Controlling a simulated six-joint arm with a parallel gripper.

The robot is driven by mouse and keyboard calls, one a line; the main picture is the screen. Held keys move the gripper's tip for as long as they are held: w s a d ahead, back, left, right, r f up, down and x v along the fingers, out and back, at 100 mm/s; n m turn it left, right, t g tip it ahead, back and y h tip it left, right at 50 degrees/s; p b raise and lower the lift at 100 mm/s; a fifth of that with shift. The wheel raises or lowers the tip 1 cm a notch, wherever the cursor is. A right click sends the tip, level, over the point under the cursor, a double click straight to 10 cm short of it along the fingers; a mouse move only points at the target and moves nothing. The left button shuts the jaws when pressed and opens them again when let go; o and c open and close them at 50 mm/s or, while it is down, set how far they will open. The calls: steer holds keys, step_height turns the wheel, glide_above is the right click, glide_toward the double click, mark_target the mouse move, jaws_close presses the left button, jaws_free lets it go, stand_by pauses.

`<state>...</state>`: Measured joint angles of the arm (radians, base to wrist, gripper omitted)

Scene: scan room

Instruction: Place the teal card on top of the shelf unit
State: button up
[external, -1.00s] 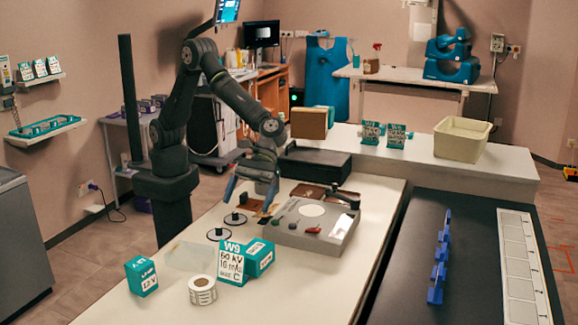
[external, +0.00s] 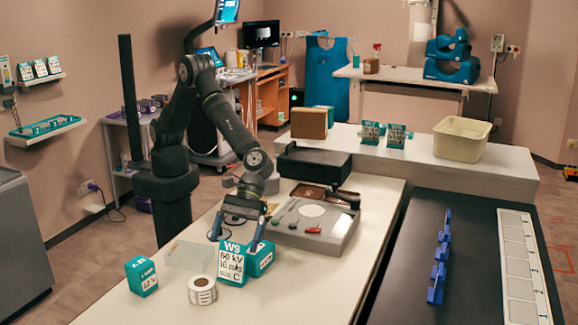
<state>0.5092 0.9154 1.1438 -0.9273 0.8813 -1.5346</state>
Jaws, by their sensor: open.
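The teal card (external: 233,268), marked W9 and 60 kV, stands on the near white table with a white printed face. A teal block (external: 264,259) is directly behind its right side; I cannot tell whether they are joined. My gripper (external: 238,238) points down with its fingers apart at the card's top edge, one finger on either side in the picture. I cannot tell whether the fingers touch the card. A long low white unit (external: 490,172), which looks like the shelf unit, stands behind the table. Two teal-and-white cards (external: 371,134) (external: 396,137) stand on its top.
A smaller teal box (external: 141,276), a label roll (external: 202,290) and a clear sheet (external: 188,254) are near the card. A grey device (external: 318,231) and a black case (external: 314,162) lie behind. A cream bin (external: 461,138) and brown box (external: 309,123) stand on the white unit.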

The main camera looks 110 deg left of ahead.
mark_target(233, 247)
steer(key=x, duration=0.5)
steer(key=shift+a+f, duration=0.3)
steer(key=c, duration=1.4)
steer(key=shift+r, duration=0.6)
steer(key=shift+c, duration=0.2)
steer(key=r, duration=0.1)
steer(key=s+r, duration=0.1)
steer(key=r, duration=0.1)
steer(key=shift+d+r, duration=0.2)
steer(key=shift+r, duration=0.1)
steer(key=s+d+r, duration=0.3)
steer(key=s+r, duration=0.3)
steer(key=s, duration=0.4)
steer(key=shift+d, duration=0.2)
